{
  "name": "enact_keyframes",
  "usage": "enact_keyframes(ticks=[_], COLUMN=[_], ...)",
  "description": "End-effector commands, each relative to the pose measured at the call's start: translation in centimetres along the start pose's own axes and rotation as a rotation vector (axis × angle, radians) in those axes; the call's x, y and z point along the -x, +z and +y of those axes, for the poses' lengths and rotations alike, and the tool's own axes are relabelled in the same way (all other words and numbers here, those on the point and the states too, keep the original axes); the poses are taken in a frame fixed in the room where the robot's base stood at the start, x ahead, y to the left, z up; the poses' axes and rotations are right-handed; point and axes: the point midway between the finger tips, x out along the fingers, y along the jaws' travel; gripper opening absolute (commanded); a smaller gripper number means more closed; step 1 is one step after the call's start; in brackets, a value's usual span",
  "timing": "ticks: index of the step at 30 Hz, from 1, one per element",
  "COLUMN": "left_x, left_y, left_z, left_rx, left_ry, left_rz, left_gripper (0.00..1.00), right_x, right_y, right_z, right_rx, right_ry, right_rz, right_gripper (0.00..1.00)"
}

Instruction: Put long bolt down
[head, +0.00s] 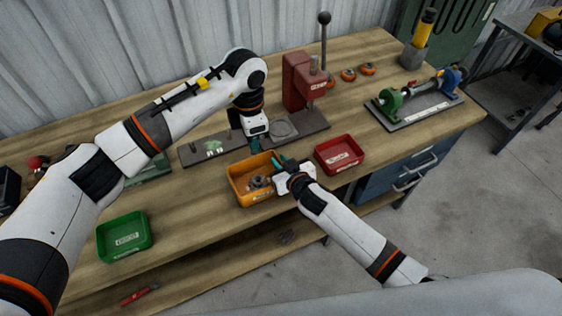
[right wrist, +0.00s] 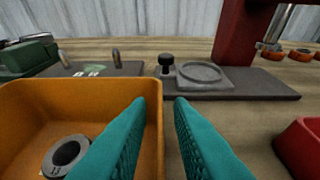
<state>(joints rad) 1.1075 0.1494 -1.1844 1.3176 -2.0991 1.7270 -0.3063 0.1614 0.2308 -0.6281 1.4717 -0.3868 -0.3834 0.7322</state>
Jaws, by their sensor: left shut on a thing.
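My left gripper (head: 255,145) has teal fingertips and points down just behind the orange tray (head: 240,190), over the front of the dark press plate. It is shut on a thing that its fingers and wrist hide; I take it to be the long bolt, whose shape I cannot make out. My right gripper (head: 280,160) is at the tray's right rim. In the right wrist view its teal fingers (right wrist: 162,100) are apart with nothing between them. A grey ring-shaped part (right wrist: 66,155) lies in the orange tray.
A red press (head: 300,85) stands on the dark plate (head: 205,153), which bears short upright pins (right wrist: 115,56). A red tray (head: 340,168) is at right, a green tray (head: 125,250) at front left. A clamp fixture (head: 415,115) stands at far right. Bare wood lies between the trays.

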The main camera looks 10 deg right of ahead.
Motion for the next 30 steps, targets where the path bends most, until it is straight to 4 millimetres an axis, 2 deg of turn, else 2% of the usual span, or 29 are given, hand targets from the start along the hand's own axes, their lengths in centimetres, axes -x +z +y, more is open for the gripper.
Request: enact_keyframes(ticks=[1, 3, 10, 14, 17, 27, 30], left_x=[0.0, 0.0, 0.0, -0.4, -1.1, -4.1, -4.7], left_y=[0.0, 0.0, 0.0, 0.3, 0.7, 2.4, 2.8], left_z=[0.0, 0.0, 0.0, -0.2, -0.6, -2.0, -2.3], left_rx=[0.000, 0.000, -0.007, -0.083, -0.216, -0.817, -0.943], left_ry=[0.000, 0.000, 0.000, 0.001, 0.002, 0.002, 0.001], left_rz=[0.000, 0.000, 0.000, -0.001, -0.002, -0.001, -0.001], left_gripper=[0.00, 0.00, 0.00, 0.00, 0.00, 0.00, 0.00], right_x=[0.0, 0.0, 0.0, 0.0, 0.0, 0.0, 0.0], right_y=[0.0, 0.0, 0.0, 0.0, 0.0, -0.1, -0.1], right_z=[0.0, 0.0, 0.0, 0.0, 0.0, 0.0, 0.0], right_rx=[0.000, 0.000, 0.000, 0.000, 0.000, 0.000, 0.000], right_ry=[0.000, 0.000, 0.000, 0.000, 0.000, 0.000, 0.000], right_rz=[0.000, 0.000, 0.000, 0.001, 0.001, 0.001, 0.001], right_gripper=[0.11, 0.00, 0.00, 0.00, 0.00, 0.00, 0.00])
